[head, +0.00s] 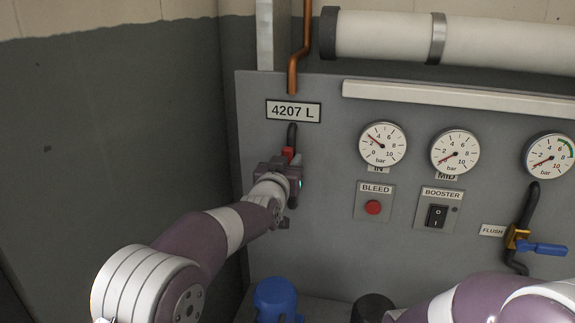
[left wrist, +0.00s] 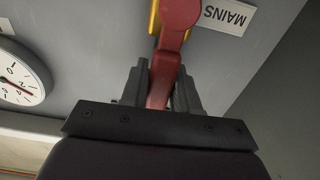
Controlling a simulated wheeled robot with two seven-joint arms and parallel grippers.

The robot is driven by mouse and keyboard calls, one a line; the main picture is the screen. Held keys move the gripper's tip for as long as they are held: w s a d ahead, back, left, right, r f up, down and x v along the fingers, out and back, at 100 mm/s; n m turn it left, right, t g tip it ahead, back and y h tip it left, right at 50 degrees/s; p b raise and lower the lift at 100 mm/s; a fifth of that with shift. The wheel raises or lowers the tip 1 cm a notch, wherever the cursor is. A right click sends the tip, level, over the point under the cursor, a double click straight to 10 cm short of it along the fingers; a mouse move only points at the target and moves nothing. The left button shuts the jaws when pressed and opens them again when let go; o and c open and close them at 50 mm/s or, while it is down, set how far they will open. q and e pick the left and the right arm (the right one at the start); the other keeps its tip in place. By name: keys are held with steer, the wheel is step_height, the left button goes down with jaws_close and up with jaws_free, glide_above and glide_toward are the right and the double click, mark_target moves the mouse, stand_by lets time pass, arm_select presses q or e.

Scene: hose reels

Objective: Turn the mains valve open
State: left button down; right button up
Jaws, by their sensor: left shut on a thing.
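The mains valve's red lever (left wrist: 165,78) runs between the two fingers of my left gripper (left wrist: 160,90) in the left wrist view. Its rounded hub is at the top of that view, with a strip of yellow valve body (left wrist: 155,18) beside it. A MAINS label (left wrist: 225,14) sits next to the hub. In the head view my left gripper (head: 286,168) is at the panel, below the 4207 L plate. A bit of the red lever (head: 288,153) shows above it; the rest of the valve is hidden by the gripper. My right gripper is out of view.
The grey panel (head: 325,210) carries gauges, a red BLEED button (head: 373,207), a BOOSTER switch (head: 437,215) and a blue FLUSH lever (head: 540,249). A wall (head: 110,130) stands close on the left. A blue object (head: 275,299) is below.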

arm_select(q)
steer(key=shift+f, duration=0.25)
steer(key=c, duration=1)
jaws_free()
steer(key=shift+o, duration=0.4)
steer(key=shift+s+a+r, duration=0.1)
steer(key=shift+s+r, duration=0.05)
steer(key=shift+r, duration=0.05)
steer(key=shift+s+a, duration=0.1)
steer(key=shift+s, duration=0.2)
steer(key=b+v, duration=0.4)
steer(key=v, duration=0.8)
